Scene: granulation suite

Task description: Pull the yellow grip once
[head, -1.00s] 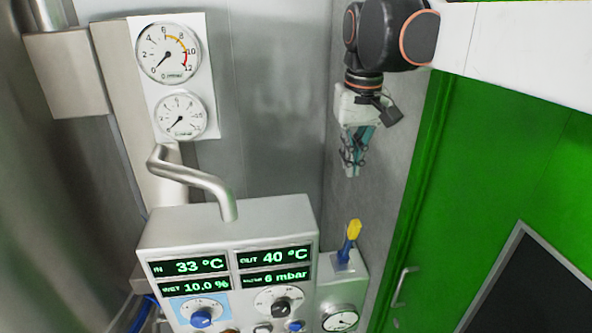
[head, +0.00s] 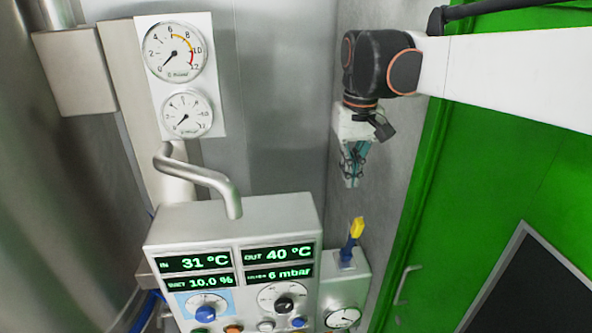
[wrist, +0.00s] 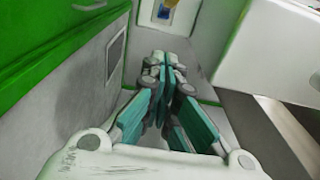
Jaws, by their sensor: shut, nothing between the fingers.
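The yellow grip (head: 357,227) tops a short blue stem (head: 349,249) that stands up from a small grey box at the right of the control panel. In the wrist view the yellow grip (wrist: 172,3) shows only in part, at the top edge, beyond my fingertips. My gripper (head: 351,182) hangs pointing down above the grip, apart from it, with a clear gap between. Its teal fingers are closed together and empty, as the wrist view also shows (wrist: 166,62).
The control panel (head: 232,212) with lit displays and knobs stands left of the grip. A bent metal pipe (head: 205,178) rises behind it, below two dial gauges (head: 175,53). A green door (head: 480,200) with a handle is at the right. The space around my gripper is free.

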